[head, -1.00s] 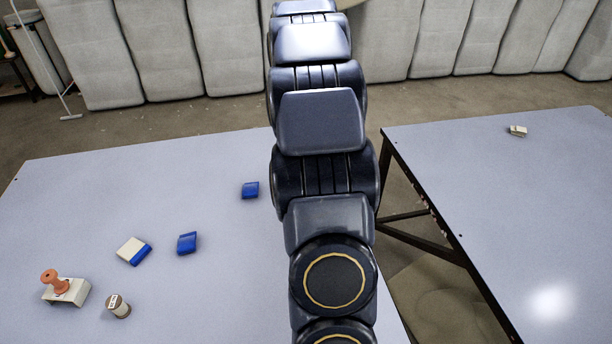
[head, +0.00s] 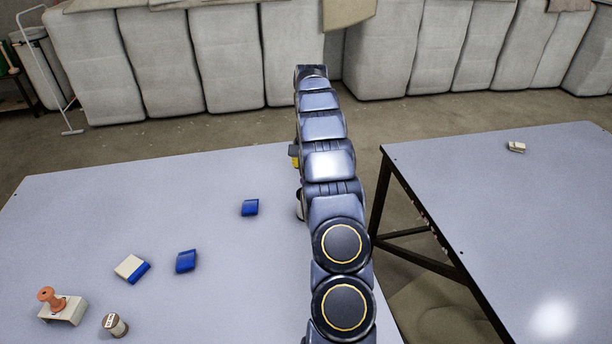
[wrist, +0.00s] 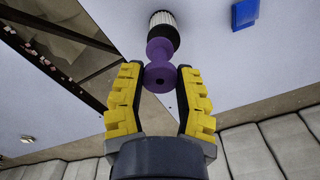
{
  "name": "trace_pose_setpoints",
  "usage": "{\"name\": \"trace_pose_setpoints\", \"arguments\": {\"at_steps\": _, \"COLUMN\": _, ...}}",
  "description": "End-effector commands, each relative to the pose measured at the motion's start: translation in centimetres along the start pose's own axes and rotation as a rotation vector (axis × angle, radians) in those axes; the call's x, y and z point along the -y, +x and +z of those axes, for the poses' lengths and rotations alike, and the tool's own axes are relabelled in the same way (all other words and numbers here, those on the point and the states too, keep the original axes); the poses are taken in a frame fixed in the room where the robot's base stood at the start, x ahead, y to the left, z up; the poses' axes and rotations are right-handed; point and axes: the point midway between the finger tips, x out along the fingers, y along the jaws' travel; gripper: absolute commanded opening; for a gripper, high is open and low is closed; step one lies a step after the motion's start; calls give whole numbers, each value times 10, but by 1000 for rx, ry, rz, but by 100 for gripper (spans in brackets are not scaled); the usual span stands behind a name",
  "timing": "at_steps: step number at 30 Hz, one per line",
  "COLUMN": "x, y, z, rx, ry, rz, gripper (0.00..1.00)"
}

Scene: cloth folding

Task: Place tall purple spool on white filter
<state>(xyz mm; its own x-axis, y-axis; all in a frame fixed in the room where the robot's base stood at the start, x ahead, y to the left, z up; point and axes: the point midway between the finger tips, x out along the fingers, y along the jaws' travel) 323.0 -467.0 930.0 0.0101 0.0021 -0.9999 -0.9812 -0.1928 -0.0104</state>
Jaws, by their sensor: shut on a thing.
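The purple spool (wrist: 160,78), with round flanges and a narrow waist, sits between the yellow fingers of my gripper (wrist: 160,70) in the wrist view. My gripper is shut on it. The ribbed white filter (wrist: 163,20) with a dark band is right beyond the spool's far end. The two line up and overlap in this view; I cannot tell whether they touch. In the head view, my arm hides the spool. Only a yellow bit of my gripper (head: 294,156) and a sliver of the white filter (head: 299,205) show at my arm's left edge.
Blue blocks (head: 250,208) (head: 186,261), a white-and-blue block (head: 131,268), a pale piece with an orange knob (head: 63,309) and a beige spool (head: 114,325) lie on the left table (head: 130,200). A gap separates it from the right table (head: 480,220), which holds a small block (head: 516,147).

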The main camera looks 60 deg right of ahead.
Motion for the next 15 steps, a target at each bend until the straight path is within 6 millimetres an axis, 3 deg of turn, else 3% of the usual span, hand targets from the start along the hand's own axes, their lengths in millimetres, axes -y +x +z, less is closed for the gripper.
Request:
{"name": "trace_pose_setpoints", "arguments": {"at_steps": 6, "x": 6, "y": 19, "z": -13, "rx": 3, "ry": -3, "rz": 1, "gripper": 5}}
{"name": "trace_pose_setpoints", "arguments": {"at_steps": 15, "x": 8, "y": 25, "z": -18, "rx": 1, "ry": -2, "rz": 0, "gripper": 5}}
